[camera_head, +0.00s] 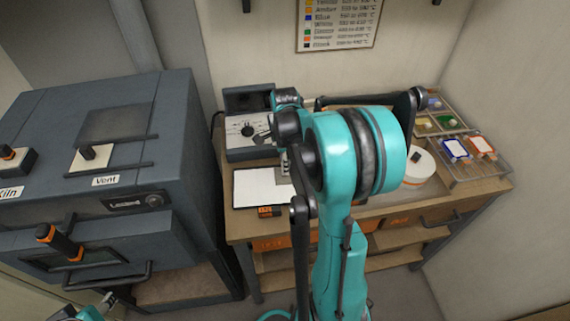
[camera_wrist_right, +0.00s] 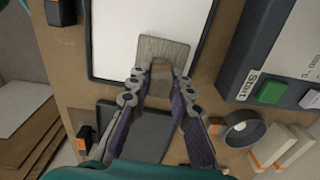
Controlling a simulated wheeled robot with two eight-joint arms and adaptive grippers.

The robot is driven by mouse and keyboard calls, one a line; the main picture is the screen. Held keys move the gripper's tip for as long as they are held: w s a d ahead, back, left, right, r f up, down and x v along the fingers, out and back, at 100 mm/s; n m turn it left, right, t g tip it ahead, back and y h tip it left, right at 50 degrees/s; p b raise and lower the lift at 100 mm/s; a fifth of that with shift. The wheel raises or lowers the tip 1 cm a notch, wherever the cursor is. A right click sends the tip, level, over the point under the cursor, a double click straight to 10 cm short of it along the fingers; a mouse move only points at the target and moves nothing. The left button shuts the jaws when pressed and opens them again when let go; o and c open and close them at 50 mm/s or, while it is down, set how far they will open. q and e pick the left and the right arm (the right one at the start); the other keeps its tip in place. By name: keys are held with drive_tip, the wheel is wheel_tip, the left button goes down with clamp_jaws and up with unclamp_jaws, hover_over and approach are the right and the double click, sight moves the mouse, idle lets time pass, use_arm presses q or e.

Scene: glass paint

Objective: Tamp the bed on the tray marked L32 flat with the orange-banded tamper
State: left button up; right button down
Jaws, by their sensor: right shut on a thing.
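The tray's white bed also shows in the right wrist view (camera_wrist_right: 118,45). My right gripper (camera_wrist_right: 162,82) is shut on the tamper, whose grey square plate (camera_wrist_right: 163,49) sits in front of the bed's near part. I cannot tell whether the plate touches the bed. In the head view my right arm hides most of the gripper.
A control box (camera_head: 247,130) stands behind the tray; its green Start button (camera_wrist_right: 272,92) shows in the wrist view. A kiln (camera_head: 100,160) stands left of the bench. A round white container (camera_head: 419,165) and a sorting tray (camera_head: 503,171) are on the right.

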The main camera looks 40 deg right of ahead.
drive_tip(key=shift+r+p, duration=0.3)
drive_tip(key=shift+r, duration=0.4)
drive_tip(key=shift+r+p, duration=1.55)
drive_tip(key=shift+r, duration=0.5)
drive_tip(key=shift+f, duration=0.1)
